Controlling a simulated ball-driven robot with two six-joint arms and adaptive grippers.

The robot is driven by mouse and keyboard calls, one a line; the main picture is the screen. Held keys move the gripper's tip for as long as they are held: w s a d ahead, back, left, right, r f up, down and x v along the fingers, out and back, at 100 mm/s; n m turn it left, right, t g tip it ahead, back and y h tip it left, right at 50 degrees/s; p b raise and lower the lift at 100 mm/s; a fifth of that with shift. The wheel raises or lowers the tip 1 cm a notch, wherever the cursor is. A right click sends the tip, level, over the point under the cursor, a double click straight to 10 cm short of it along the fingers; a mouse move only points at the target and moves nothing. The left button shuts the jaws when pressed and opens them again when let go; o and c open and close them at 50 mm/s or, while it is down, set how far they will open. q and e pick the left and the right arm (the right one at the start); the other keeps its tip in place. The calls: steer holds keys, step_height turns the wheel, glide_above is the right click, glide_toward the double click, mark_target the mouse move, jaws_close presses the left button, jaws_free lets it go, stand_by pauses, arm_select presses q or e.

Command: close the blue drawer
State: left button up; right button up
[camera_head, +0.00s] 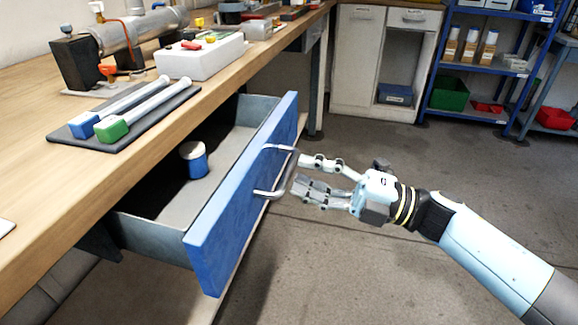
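The blue drawer (243,195) is pulled out from under the wooden workbench, with its grey inside showing. A metal bow handle (287,172) stands out from its blue front. My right gripper (298,174) comes in from the right and is at the handle's outer bar. Its fingers are spread apart, one higher and the others lower; I cannot tell whether they touch the bar. A blue and white can (194,161) stands inside the drawer. My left gripper is not in view.
The wooden bench top (40,185) holds a dark mat (140,120) with blue- and green-ended tubes, a white block (200,57) and a metal cylinder apparatus (125,33). A white cabinet (358,60) and blue shelves (480,47) stand behind. The floor (400,165) around the drawer front is clear.

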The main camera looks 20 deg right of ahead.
mark_target(289, 166)
steer(key=shift+x, duration=1.9)
jaws_close()
